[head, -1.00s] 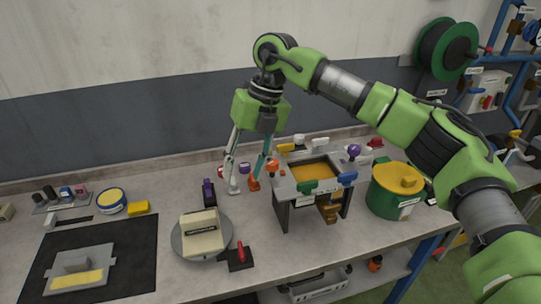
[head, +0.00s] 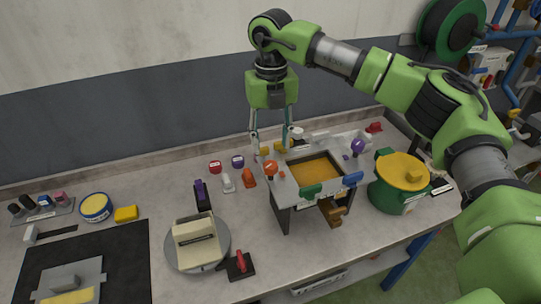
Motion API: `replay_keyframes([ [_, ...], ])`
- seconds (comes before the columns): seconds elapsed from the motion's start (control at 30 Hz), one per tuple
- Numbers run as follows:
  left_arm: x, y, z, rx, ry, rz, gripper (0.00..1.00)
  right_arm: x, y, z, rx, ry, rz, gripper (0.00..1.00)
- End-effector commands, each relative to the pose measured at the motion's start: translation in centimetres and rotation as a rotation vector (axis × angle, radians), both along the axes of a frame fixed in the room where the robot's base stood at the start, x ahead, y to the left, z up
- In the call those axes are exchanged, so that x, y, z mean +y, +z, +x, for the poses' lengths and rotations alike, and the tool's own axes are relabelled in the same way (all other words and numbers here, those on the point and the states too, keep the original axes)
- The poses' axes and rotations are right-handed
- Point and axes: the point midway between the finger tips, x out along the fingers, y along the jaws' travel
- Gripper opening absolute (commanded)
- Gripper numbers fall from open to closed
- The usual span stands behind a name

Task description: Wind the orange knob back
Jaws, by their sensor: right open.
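The round orange knob (head: 270,167) stands at the left edge of a grey raised frame (head: 283,189) with a yellow-orange panel inside. My right gripper (head: 270,149) points down, its two fingers spread apart and empty. In the picture its fingertips lie just above and behind the knob, one to each side; I cannot tell how far they are from it in depth. I see no contact with the knob. My left gripper is not in view.
A purple knob (head: 358,147) and green and blue handles (head: 311,190) are on the frame. An orange-red lever (head: 248,176) and a white one (head: 228,183) stand left of it. A green pot (head: 385,195) is to the right, a round turntable (head: 222,247) to the left.

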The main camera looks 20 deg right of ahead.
Motion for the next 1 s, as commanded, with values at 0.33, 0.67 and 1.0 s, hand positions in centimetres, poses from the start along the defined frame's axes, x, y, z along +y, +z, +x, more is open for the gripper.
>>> replay_keyframes([
  [0.33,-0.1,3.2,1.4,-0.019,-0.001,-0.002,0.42,0.0,-6.0,0.0,0.001,-0.001,0.000,0.42],
  [0.67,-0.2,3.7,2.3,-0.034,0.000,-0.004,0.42,0.0,-7.7,0.1,-0.001,0.000,0.000,0.42],
  [1.0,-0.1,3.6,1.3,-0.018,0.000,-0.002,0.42,0.0,-7.6,0.1,-0.001,0.000,0.001,0.03],
])
